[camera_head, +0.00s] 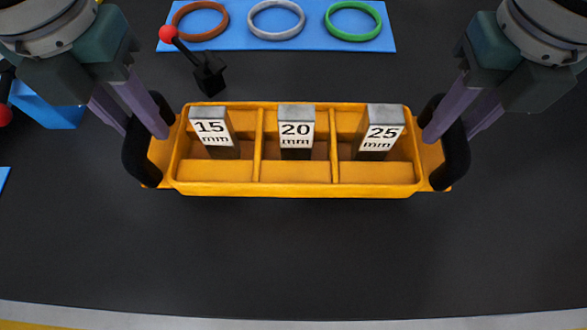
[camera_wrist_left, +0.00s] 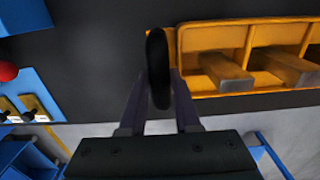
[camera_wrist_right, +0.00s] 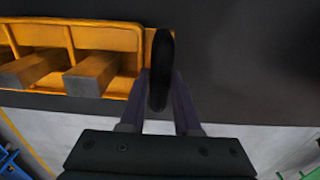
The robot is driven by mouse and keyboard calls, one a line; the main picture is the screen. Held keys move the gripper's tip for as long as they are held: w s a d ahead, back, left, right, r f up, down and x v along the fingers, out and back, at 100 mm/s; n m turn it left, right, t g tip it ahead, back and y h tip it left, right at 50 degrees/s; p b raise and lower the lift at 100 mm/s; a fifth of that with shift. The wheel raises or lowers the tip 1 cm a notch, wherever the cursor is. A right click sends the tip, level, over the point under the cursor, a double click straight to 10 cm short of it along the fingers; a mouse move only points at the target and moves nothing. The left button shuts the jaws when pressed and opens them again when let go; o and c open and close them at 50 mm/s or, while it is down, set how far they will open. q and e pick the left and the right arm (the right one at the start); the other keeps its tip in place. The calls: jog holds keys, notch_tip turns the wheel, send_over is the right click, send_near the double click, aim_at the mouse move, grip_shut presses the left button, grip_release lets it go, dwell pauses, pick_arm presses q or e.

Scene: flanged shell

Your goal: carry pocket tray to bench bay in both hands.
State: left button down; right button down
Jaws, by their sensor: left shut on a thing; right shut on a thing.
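The pocket tray (camera_head: 300,188) is a yellow tray with three compartments and a black handle at each end. My left gripper (camera_head: 150,130) is shut on the tray's left handle (camera_wrist_left: 158,70). My right gripper (camera_head: 444,130) is shut on the right handle (camera_wrist_right: 161,70). The tray looks level over the dark bench top; whether it touches the surface I cannot tell.
A blue mat (camera_head: 320,38) with brown, grey and green rings lies behind the tray. A black stand with a red knob (camera_head: 208,72) is close behind its left end. Blue fixtures (camera_head: 45,108) sit at the left. The dark bench (camera_head: 300,255) in front is clear.

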pick_arm(q)
jog(key=shift+a+f, duration=0.15)
jog(key=shift+f, duration=0.05)
pick_arm(e)
jog(key=shift+w+d+f, duration=0.1)
jog(key=shift+d+f, duration=0.05)
jog(key=shift+d, duration=0.05)
